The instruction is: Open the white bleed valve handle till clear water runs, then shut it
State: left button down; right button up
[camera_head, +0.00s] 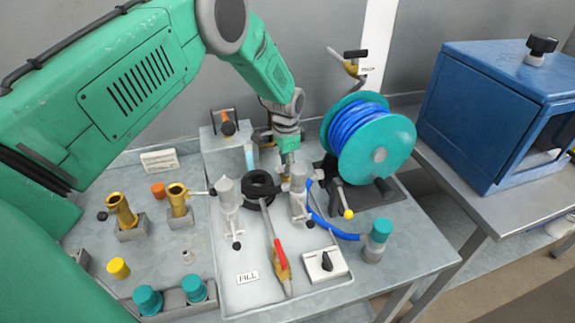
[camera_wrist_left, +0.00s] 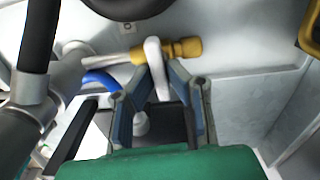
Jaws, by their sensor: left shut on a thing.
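My left gripper (camera_head: 288,158) reaches down to the grey and brass fittings between the hose reel and the white box. In the left wrist view its two fingers (camera_wrist_left: 168,88) are shut on the white handle (camera_wrist_left: 153,52). The handle stands beside a brass valve body (camera_wrist_left: 182,49) that sits on a pipe. In the head view the gripper hides the handle. I cannot make out water running from the valve, nor whether it is clear. My right gripper is not in view.
A teal reel (camera_head: 372,143) with blue hose stands close to the right of the gripper. Grey upright fittings (camera_head: 228,193), a red-handled tool (camera_head: 281,258) and a black-knob switch box (camera_head: 326,263) are nearer. Brass cups (camera_head: 121,210) stand left. A blue cabinet (camera_head: 490,110) is at right.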

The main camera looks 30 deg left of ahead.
pick_arm(q)
jog(key=n, duration=0.2)
jog(key=n+b, duration=0.1)
jog(key=n, duration=0.1)
jog(key=shift+s+f, duration=0.3)
jog(key=shift+f, duration=0.05)
jog(key=n+b, duration=0.1)
jog(key=n, duration=0.2)
jog(key=shift+a+n, duration=0.15)
jog(key=shift+n, duration=0.15)
jog(key=n, duration=0.4)
jog(key=shift+n+b, duration=0.35)
jog(key=shift+n, duration=1.85)
jog(key=c, duration=1.6)
grip_release()
jog(key=shift+w+r, duration=0.1)
